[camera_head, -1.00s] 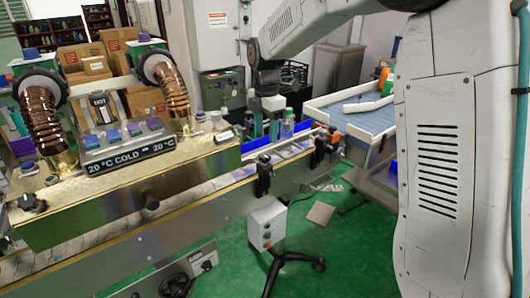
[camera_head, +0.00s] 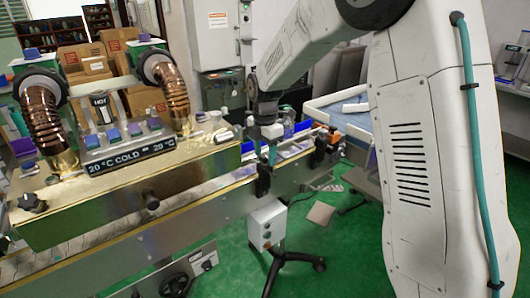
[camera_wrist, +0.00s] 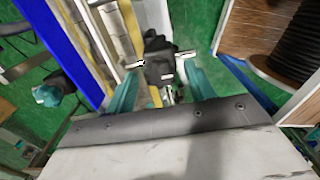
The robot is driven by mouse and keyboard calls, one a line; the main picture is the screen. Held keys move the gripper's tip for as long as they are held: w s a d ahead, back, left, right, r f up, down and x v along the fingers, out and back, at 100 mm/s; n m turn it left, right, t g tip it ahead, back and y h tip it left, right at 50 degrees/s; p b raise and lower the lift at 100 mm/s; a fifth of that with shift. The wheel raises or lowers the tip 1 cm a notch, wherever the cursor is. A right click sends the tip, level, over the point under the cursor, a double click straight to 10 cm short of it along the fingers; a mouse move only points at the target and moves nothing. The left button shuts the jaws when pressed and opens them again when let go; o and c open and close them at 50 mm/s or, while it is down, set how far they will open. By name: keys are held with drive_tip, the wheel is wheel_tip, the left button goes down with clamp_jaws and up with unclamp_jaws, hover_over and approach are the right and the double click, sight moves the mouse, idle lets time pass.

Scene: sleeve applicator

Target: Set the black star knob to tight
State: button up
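A black knob and clamp assembly (camera_head: 263,180) sits on the near side rail of the conveyor. In the wrist view a black knob-like part (camera_wrist: 160,66) with a metal rod through it shows just beyond my fingers; which part is the star knob, and its setting, I cannot tell. My gripper (camera_head: 268,150) points down just above this assembly in the head view. In the wrist view its teal fingers (camera_wrist: 160,88) are spread, one on each side of the black part, with nothing held. Contact with it cannot be seen.
A similar black clamp with an orange part (camera_head: 326,145) stands further right along the rail. A grey control box (camera_head: 267,226) hangs below the conveyor. The brass heater housing (camera_head: 110,190) with copper hoses is at the left. Blue guide plates (camera_head: 255,146) line the belt.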

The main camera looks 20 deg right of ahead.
drive_tip(key=c, duration=0.9)
drive_tip(key=shift+o, duration=0.2)
